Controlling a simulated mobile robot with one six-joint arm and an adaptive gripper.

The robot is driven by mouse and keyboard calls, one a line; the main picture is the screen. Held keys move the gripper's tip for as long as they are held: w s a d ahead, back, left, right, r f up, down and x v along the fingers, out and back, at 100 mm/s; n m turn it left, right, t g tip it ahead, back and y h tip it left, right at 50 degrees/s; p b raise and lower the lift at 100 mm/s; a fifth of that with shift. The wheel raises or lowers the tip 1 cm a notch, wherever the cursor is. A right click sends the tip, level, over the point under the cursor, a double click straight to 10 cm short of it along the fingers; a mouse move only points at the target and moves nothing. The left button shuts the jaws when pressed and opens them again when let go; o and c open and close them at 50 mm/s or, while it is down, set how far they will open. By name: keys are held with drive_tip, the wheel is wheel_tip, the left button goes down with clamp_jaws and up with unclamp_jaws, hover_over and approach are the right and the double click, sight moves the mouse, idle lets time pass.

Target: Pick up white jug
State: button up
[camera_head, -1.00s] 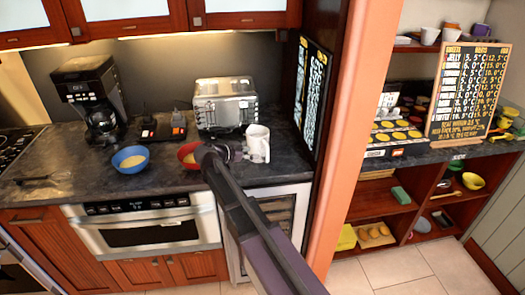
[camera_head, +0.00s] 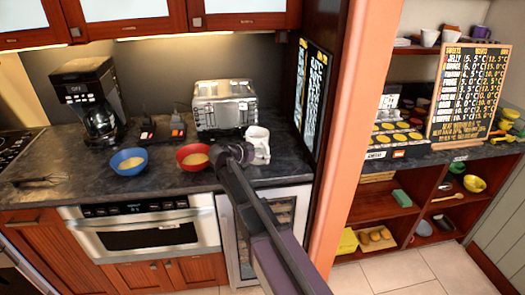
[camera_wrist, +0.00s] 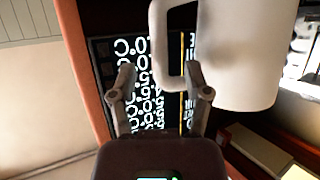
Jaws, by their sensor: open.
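The white jug (camera_head: 260,141) stands upright on the dark counter, in front of the toaster. In the wrist view the jug (camera_wrist: 250,55) fills the upper right, with its handle (camera_wrist: 160,35) on its left side. My gripper (camera_wrist: 160,78) is open and empty. The handle's lower part appears between its two fingertips in the picture, and the right fingertip overlaps the jug's side of the handle. I cannot tell whether they touch. In the head view my gripper (camera_head: 243,153) is just left of the jug and hides part of it.
A red bowl (camera_head: 185,164) sits left of my gripper, and a blue bowl (camera_head: 128,168) farther left. The toaster (camera_head: 225,107) is behind the jug. A menu board (camera_head: 312,90) hangs on the side panel to the right.

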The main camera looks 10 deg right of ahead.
sight(268, 162)
drive_tip(key=shift+b+x, duration=0.4)
drive_tip(key=shift+x, duration=1.15)
drive_tip(key=shift+r, duration=0.1)
clamp_jaws()
